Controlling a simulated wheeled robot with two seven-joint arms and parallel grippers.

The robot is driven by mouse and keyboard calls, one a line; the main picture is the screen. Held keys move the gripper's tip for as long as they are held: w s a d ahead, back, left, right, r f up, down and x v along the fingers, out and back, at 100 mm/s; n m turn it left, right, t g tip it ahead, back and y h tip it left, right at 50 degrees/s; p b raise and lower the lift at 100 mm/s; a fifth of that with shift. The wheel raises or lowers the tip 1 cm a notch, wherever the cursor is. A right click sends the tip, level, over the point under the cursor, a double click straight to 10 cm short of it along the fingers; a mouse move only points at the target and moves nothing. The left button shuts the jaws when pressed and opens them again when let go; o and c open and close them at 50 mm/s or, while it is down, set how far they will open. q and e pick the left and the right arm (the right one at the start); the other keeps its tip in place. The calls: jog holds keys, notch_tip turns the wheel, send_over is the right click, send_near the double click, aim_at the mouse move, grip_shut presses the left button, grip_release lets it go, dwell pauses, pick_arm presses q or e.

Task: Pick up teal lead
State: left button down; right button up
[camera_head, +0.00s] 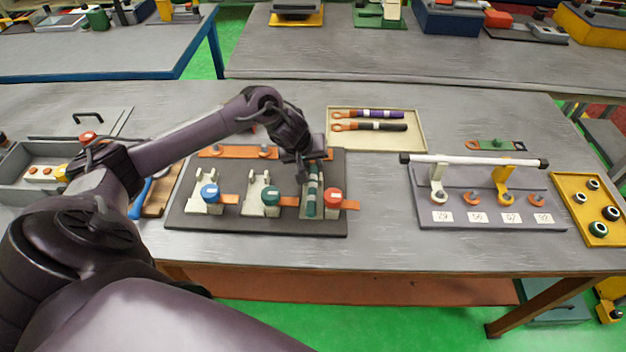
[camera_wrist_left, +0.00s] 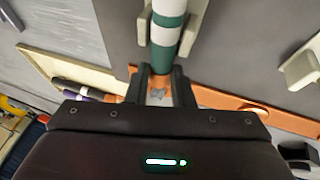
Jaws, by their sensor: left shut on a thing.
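The teal lead (camera_head: 312,197), a dark green rod with white bands, lies in the right-hand cradle on a dark board (camera_head: 250,226). My left gripper (camera_head: 309,163) is at the far end of this lead. In the left wrist view the teal lead (camera_wrist_left: 165,38) runs up from between the two fingers of my left gripper (camera_wrist_left: 160,75), which is shut on it. Its orange end (camera_wrist_left: 158,85) shows between the fingers. Part of the lead is hidden by the gripper in the head view. My right gripper is not in view.
A cream tray (camera_head: 418,142) behind holds a purple lead (camera_head: 375,114) and a black lead (camera_head: 380,127). A rack with a white bar (camera_head: 470,160) stands at right.

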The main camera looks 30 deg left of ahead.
pick_arm(q)
jog(key=shift+w+r, duration=0.1)
jog(key=shift+r, duration=0.35)
notch_tip(320, 180, up, 19)
jog(key=p, duration=0.5)
